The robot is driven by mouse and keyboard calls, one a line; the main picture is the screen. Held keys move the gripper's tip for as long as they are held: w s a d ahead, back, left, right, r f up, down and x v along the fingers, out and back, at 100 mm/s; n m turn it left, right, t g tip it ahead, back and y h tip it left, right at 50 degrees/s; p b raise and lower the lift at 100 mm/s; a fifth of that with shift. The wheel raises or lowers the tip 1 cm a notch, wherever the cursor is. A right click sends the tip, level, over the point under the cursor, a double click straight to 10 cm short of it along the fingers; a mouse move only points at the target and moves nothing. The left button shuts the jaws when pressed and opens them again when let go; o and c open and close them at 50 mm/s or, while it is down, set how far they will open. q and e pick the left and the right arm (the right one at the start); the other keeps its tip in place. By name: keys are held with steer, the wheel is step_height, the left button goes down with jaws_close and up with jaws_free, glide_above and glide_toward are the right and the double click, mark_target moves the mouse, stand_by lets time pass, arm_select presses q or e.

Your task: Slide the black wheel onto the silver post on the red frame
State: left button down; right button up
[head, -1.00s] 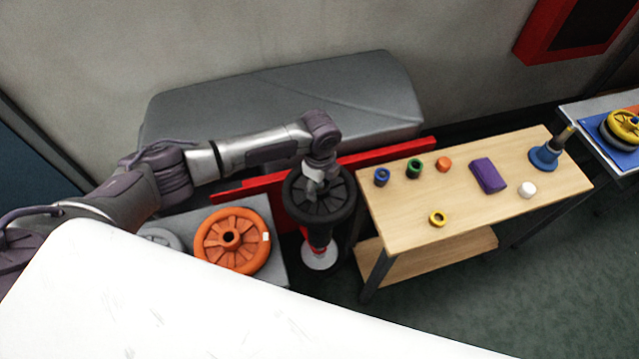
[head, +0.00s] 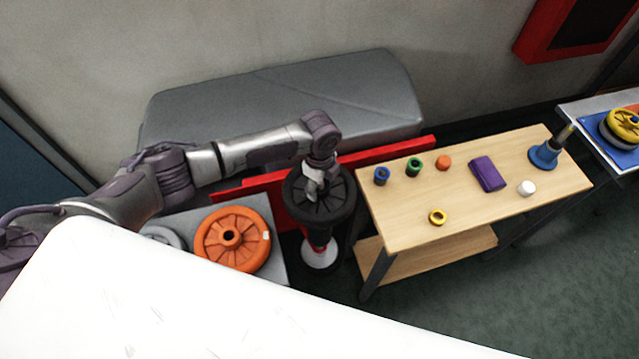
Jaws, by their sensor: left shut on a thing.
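The black wheel (head: 322,205) is in the middle of the head view, beside the left end of the wooden table. My left gripper (head: 314,182) is shut on the wheel near its hub, from above. The red frame (head: 388,155) shows as a long red bar behind the wheel, with a red part and a pale round disc (head: 319,254) below it. The silver post is not clearly visible; the wheel and gripper cover that area. I cannot tell whether the wheel is around the post. My right gripper is not in view.
An orange wheel (head: 232,240) lies on a grey stand at left. A grey padded bench (head: 290,95) stands behind. A white surface (head: 180,300) fills the front.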

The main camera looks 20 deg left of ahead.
arm_select(q)
steer(key=shift+c, duration=2.3)
jaws_free()
steer(key=shift+o, duration=0.8)
steer(key=shift+s, duration=0.1)
steer(key=shift+r, duration=0.15)
steer(key=shift+r+p, duration=1.35)
steer(key=shift+p, duration=0.25)
steer(key=shift+r, duration=0.15)
